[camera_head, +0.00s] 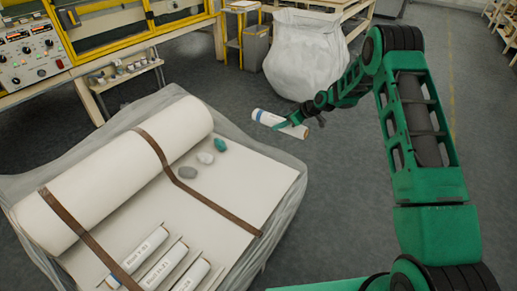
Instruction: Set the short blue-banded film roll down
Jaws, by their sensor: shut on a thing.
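The short film roll (291,129) is a white cylinder with a blue band near its left end. It is tilted, with its left end higher in the picture. My gripper (283,124) is shut on the roll near its middle. The roll appears to be in the air over the grey floor, just right of the wrapped pallet. Part of the roll is hidden behind the green fingers. I cannot tell its exact height.
A large wadding roll (115,172) with brown straps lies on the plastic-wrapped pallet. Labelled rolls (160,268) lie at the front. A white sack (305,55) stands behind.

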